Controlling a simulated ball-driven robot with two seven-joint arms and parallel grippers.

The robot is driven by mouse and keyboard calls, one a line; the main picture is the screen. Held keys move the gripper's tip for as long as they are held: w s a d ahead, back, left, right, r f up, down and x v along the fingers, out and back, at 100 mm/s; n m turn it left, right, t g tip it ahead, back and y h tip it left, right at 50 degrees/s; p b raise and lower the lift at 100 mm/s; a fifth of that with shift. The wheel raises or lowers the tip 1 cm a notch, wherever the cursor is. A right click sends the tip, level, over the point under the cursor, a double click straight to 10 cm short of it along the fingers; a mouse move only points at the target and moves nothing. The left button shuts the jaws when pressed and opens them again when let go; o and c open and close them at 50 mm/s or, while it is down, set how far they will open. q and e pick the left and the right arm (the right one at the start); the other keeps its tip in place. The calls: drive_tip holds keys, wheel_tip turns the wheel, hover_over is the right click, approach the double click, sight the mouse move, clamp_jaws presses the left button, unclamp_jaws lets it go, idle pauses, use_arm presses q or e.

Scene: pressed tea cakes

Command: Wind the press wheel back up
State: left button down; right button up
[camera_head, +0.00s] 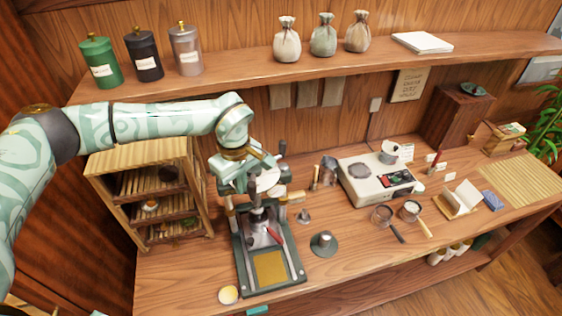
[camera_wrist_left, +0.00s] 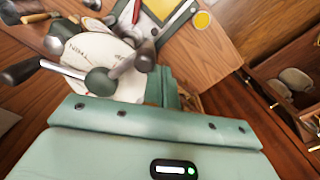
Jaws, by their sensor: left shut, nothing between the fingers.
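The tea press (camera_head: 270,268) stands on the bench with a dark frame, a brass-coloured plate and a red-handled part at its front. Its wheel shows in the left wrist view as metal spokes with dark ball ends around a dark hub (camera_wrist_left: 100,81), in front of a pale lettered disc (camera_wrist_left: 82,52). In the head view my left gripper (camera_head: 256,186) is at the top of the press, over the wheel, and hides much of it. The gripper is shut with nothing held; whether it touches a spoke I cannot tell. My right gripper is out of view.
A wooden shelf rack (camera_head: 150,190) stands close left of the press. A pale yellow disc (camera_head: 228,295) lies near the front edge. Canisters and sacks sit on the upper shelf (camera_head: 235,72).

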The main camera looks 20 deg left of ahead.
use_arm(q)
drive_tip(key=shift+d, duration=0.1)
drive_tip(key=shift+w+d, duration=0.3)
drive_tip(key=shift+d, duration=0.5)
drive_tip(key=shift+w+d, duration=0.3)
drive_tip(key=shift+d, duration=0.45)
drive_tip(key=w+d, duration=0.1)
drive_tip(key=w+d+b, duration=0.1)
drive_tip(key=d, duration=0.1)
drive_tip(key=w+d+b, duration=0.1)
drive_tip(key=w+d, duration=0.1)
drive_tip(key=shift+w+b, duration=0.4)
